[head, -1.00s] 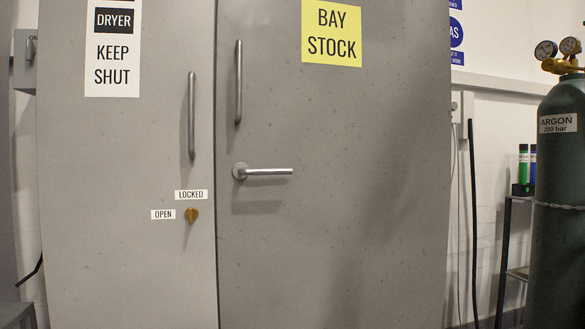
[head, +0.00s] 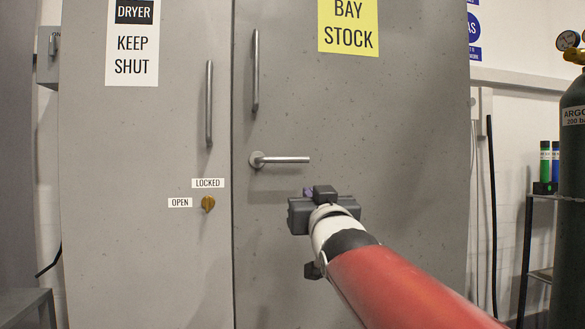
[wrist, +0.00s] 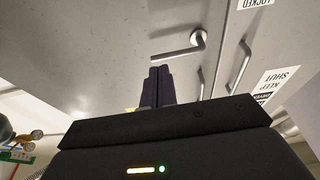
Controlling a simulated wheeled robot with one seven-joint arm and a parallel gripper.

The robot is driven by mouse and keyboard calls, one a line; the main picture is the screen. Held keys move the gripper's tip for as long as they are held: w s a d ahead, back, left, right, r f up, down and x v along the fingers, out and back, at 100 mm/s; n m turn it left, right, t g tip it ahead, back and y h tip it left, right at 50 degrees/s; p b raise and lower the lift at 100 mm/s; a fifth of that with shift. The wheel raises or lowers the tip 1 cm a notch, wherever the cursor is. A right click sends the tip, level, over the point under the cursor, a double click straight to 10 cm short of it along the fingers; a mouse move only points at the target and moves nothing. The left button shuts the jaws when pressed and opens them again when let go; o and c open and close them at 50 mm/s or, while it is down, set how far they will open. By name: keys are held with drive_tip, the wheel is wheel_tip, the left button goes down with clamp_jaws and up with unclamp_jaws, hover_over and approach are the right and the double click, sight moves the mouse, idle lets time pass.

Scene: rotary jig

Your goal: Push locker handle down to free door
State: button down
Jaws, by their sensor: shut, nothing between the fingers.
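The silver lever handle (head: 283,160) sits level on the right locker door (head: 400,130), its pivot at left and free end to the right. The door is shut. My gripper (head: 308,192) appears just below the lever's free end in the head view, its fingers mostly hidden behind its body. In the wrist view my gripper's dark fingers (wrist: 157,72) are closed together and empty, with tips close to the free end of the lever handle (wrist: 182,51). I see no clear contact between them.
A brass turn knob (head: 208,203) on the left door (head: 150,240) lies between OPEN and LOCKED labels. Vertical bar handles (head: 209,105) flank the door seam. A dark gas cylinder (head: 572,200) and a small shelf (head: 540,275) stand at right. The door front is otherwise clear.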

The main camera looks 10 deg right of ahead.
sight(299, 158)
wheel_tip(299, 158, up, 7)
drive_tip(key=w+t, duration=0.1)
drive_tip(key=t, duration=0.2)
drive_tip(key=shift+w+f, duration=0.15)
drive_tip(key=shift+f, duration=0.05)
drive_tip(key=p+x, duration=0.3)
drive_tip(key=x, duration=0.7)
drive_tip(key=f, duration=0.4)
drive_tip(key=shift+w, duration=0.35)
drive_tip(key=shift+f+m+b, duration=0.2)
drive_tip(key=shift+m+b, duration=0.2)
drive_tip(key=shift+m, duration=0.1)
